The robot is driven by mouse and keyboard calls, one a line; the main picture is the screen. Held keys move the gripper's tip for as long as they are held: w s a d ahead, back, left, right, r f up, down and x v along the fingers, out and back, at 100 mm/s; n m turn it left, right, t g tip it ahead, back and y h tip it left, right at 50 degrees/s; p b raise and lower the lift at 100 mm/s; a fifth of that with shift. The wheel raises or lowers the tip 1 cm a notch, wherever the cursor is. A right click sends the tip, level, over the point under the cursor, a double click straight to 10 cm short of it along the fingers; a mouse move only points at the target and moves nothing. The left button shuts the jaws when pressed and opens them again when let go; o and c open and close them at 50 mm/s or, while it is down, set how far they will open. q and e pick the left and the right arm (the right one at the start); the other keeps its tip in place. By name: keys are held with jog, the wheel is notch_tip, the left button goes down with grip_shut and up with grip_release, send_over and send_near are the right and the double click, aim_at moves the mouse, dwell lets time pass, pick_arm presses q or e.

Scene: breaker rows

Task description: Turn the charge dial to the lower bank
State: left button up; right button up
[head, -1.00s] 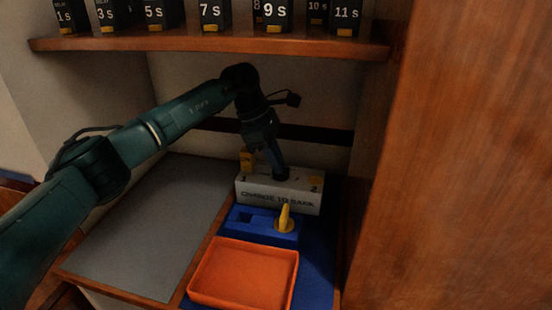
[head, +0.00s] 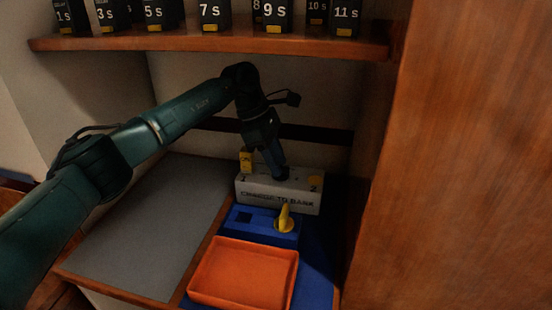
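The charge dial unit is a pale grey box (head: 280,197) lettered "CHARGE TO BANK", at the back of the blue mat. My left gripper (head: 281,174) points down onto the top of the box, between the two marks. Its fingertips are at the box top and hide whatever lies under them, so I cannot see the dial's pointer or whether the fingers are open. My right gripper is not in view.
A blue block (head: 262,224) with a square hole and a yellow knob (head: 285,219) stands in front of the box. An orange tray (head: 243,274) lies nearer. A grey mat (head: 150,225) is clear on the left. Numbered black blocks line the shelf (head: 210,45) above.

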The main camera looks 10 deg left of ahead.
pick_arm(q)
jog(key=shift+r, duration=0.1)
jog(key=a+r, duration=0.1)
jog(key=r, duration=0.1)
jog(key=a+r, duration=0.2)
jog(key=shift+a+r, duration=0.15)
jog(key=shift+r, duration=0.05)
jog(key=a+b, duration=0.1)
jog(key=a, duration=0.9)
jog(key=shift+a, duration=0.3)
